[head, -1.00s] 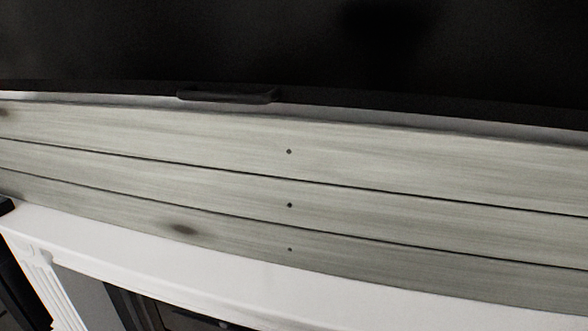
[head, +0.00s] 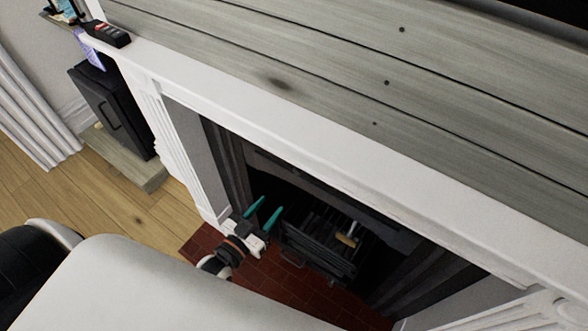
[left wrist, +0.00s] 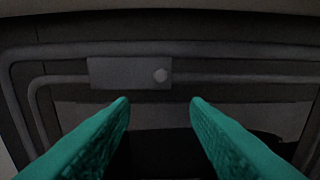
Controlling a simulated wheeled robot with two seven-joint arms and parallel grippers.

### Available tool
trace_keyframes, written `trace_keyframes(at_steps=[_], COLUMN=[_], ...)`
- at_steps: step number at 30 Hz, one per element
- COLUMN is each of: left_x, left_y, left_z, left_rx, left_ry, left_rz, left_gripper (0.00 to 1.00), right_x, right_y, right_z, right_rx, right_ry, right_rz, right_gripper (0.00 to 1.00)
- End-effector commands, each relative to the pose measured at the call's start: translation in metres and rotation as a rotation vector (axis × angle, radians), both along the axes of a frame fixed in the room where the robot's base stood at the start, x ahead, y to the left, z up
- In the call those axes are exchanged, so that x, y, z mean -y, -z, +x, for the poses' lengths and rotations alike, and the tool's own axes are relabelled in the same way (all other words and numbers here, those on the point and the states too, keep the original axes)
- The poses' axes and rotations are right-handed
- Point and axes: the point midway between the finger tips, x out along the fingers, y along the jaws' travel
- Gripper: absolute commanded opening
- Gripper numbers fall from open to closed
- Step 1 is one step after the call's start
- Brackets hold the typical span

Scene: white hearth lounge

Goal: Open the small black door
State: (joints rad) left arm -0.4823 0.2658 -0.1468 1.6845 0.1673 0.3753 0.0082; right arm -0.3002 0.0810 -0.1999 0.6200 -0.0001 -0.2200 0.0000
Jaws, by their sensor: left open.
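My left gripper (head: 268,206) is open and empty, with teal fingers, in front of the fireplace opening. A gap of unclear depth lies between the fingers and that front. A small black cabinet (head: 118,105) with a door and a bar handle stands at the left of the head view, apart from the gripper, and its door looks shut. My right gripper is not in view.
A white mantel (head: 300,150) runs above the dark fireplace, with a red and black device (head: 108,34) on its left end. A dark grate (head: 320,248) stands in the opening over red tiles (head: 270,285). Wood floor (head: 130,215) lies open on the left.

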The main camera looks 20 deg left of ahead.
Motion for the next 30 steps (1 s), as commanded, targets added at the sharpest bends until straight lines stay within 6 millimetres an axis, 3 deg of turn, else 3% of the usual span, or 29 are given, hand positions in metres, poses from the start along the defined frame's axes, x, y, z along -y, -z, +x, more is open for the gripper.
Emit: trace_keyframes(at_steps=[2,7,21,30], left_x=[0.001,0.004,0.021,0.024], left_y=[-0.012,-0.014,-0.013,-0.011], left_z=[0.003,0.022,0.106,0.120], left_rx=[0.027,0.033,0.030,0.027], left_ry=[0.003,0.002,0.003,0.003], left_rz=[-0.007,-0.008,-0.007,-0.007], left_gripper=[0.42,0.42,0.42,0.42], right_x=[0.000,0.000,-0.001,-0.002], right_y=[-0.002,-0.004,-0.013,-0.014], right_z=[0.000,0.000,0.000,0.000], right_rx=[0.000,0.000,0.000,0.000], right_ry=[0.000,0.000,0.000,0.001], right_rz=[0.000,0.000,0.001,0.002], right_gripper=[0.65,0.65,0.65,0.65])
